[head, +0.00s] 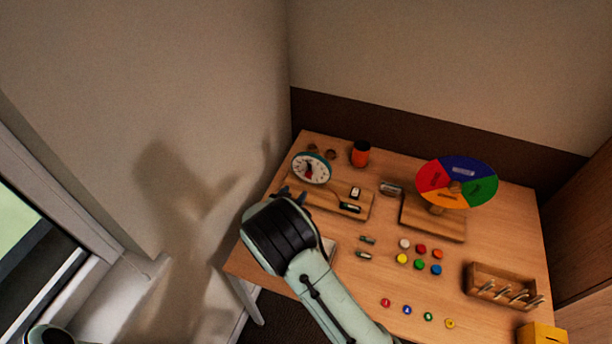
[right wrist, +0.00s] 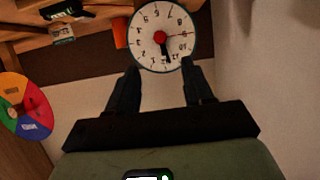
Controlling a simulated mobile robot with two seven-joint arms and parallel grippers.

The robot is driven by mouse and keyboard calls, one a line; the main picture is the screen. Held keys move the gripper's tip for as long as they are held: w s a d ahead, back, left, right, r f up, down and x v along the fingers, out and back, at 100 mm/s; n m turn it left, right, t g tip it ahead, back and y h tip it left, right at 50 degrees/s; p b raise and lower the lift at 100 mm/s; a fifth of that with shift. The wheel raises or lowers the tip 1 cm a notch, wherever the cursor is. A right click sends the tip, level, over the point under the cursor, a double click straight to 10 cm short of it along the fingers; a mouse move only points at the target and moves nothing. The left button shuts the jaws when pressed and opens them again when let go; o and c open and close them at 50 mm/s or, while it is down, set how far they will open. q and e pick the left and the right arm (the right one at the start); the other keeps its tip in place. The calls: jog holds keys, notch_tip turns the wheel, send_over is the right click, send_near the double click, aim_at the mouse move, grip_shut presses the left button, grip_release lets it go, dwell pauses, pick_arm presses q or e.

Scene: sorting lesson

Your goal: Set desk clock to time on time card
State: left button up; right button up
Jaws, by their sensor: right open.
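The desk clock (head: 312,168) has a round white face with a teal rim and stands on a wooden base at the back left of the table. In the right wrist view the clock face (right wrist: 150,50) appears upside down, with a red hub and a dark hand. My right gripper (right wrist: 163,70) is open and empty, its fingers apart just in front of the clock's rim; I cannot tell whether they touch it. A dark display with light digits (head: 350,208) and a small pale card (head: 355,192) lie by the clock; I cannot tell which is the time card. My left gripper is out of view.
A colour wheel (head: 456,182) stands to the right on a wooden base. Several coloured discs (head: 420,250), a peg rack (head: 500,285) and a yellow box (head: 541,333) occupy the right and front. A wall is close on the left.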

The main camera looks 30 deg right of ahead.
aim_at(308, 176)
jog(key=p+x, duration=0.1)
jog(key=x, duration=0.9)
jog(key=shift+w, duration=0.1)
jog(key=shift+x, duration=0.85)
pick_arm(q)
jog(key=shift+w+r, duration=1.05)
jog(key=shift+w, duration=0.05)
pick_arm(e)
jog(key=shift+f, duration=0.1)
grip_shut()
